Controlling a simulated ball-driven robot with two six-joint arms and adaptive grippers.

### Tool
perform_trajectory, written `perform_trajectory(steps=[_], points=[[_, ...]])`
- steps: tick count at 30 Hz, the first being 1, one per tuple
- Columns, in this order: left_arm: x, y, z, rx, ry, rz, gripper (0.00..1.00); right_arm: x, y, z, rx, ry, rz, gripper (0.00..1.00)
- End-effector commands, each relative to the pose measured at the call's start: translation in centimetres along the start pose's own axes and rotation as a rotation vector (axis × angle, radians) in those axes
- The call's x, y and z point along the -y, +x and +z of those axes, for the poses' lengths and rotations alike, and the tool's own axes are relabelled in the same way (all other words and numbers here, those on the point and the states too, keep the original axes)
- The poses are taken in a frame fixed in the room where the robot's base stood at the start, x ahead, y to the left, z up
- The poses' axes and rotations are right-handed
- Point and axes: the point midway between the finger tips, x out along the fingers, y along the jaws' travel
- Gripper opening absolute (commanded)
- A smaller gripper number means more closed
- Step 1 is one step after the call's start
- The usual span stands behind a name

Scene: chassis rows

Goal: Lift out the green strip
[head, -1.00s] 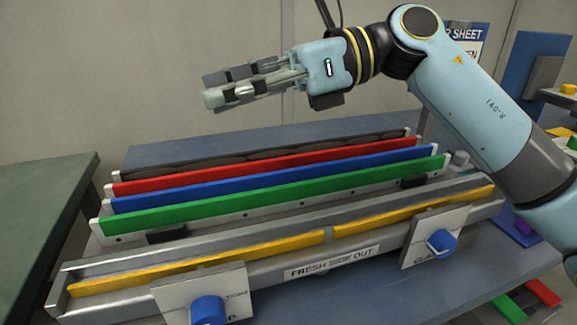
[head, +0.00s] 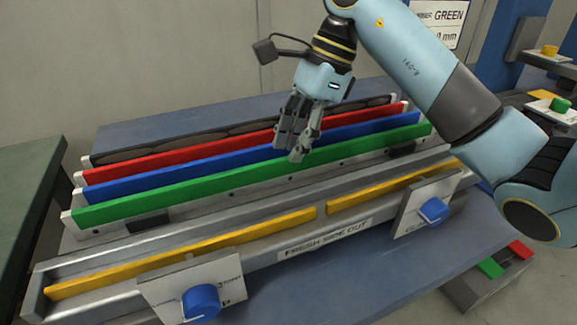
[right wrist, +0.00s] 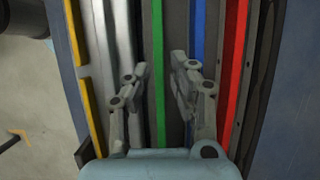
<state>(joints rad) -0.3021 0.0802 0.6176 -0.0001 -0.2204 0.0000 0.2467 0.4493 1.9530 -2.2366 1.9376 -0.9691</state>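The long green strip (head: 200,198) stands on edge in the front row of the rack, in front of the blue and red strips. It also shows in the right wrist view (right wrist: 158,60), running between the two fingers. My right gripper (head: 293,155) points down above the middle of the green strip. Its fingers are open and empty in the right wrist view (right wrist: 161,75), one on each side of the green strip's line. I cannot tell how far the fingertips are above it. My left gripper is not in view.
The blue strip (head: 180,179) and red strip (head: 190,157) run close behind the green one. A metal channel with yellow strips (head: 180,255) lies in front, with blue knobs (head: 201,302) on plates. A green table (head: 25,185) stands at left.

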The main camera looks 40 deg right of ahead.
Motion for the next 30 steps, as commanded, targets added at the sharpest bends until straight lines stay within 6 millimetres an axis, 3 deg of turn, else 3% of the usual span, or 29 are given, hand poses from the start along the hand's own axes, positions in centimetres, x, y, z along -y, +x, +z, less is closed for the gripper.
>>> perform_trajectory(steps=[4, 8, 14, 20, 30], points=[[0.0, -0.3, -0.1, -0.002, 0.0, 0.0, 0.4, -0.1, 2.4, -0.3, 0.003, 0.002, 0.004, 0.23], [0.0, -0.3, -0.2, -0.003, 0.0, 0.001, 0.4, -0.1, 3.4, -0.3, 0.001, 0.001, 0.002, 0.23], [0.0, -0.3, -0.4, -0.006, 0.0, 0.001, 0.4, -0.1, 3.5, -0.3, 0.001, 0.0, 0.001, 0.23], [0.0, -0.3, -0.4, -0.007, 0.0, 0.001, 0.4, -0.1, 3.5, -0.3, 0.001, 0.0, 0.001, 0.0], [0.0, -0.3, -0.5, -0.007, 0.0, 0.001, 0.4, 0.0, 3.4, -0.3, 0.002, -0.001, -0.001, 0.0]])
